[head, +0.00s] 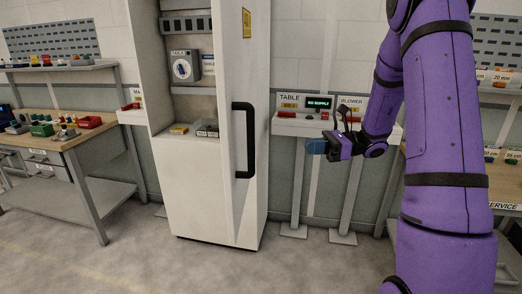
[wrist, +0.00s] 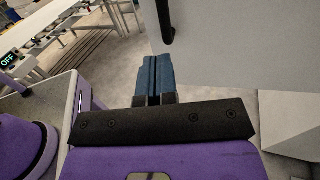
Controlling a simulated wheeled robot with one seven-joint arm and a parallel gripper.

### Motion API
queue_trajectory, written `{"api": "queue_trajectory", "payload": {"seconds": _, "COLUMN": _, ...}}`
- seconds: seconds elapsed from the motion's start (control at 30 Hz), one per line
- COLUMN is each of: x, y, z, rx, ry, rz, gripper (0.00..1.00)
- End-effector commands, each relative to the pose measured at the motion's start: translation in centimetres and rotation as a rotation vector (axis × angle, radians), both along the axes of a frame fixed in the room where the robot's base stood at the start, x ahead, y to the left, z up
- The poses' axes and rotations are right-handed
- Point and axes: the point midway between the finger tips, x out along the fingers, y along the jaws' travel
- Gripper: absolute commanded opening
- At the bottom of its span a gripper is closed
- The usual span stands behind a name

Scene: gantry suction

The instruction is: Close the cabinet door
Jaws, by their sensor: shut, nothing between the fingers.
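The tall white cabinet (head: 190,185) stands left of centre in the head view, with its inside showing. Its door (head: 256,75) stands open at the right of the opening and bears a long black handle (head: 243,140). My gripper (head: 312,147) is to the right of the door, at about the height of the handle's lower half, and looks apart from it. In the wrist view, its blue fingers (wrist: 153,78) are together and empty. A black bar that looks like the handle (wrist: 165,20) is at the top, beside a pale panel (wrist: 240,45), probably the door.
A control console (head: 290,122) with a "NO SUPPLY" display stands behind my gripper. A workbench (head: 75,138) with small parts is at the left, another bench (head: 505,190) at the right. The floor (head: 190,265) in front of the cabinet is clear.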

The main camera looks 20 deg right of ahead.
Motion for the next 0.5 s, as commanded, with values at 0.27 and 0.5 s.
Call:
{"api": "queue_trajectory", "payload": {"seconds": 0.27, "x": 0.8, "y": 1.5, "z": -0.2, "rx": 0.017, "ry": 0.005, "rz": -0.012, "gripper": 0.0}}
{"api": "queue_trajectory", "payload": {"seconds": 0.5, "x": 2.1, "y": 5.7, "z": -0.2, "rx": 0.016, "ry": 0.004, "rz": -0.01, "gripper": 0.0}}
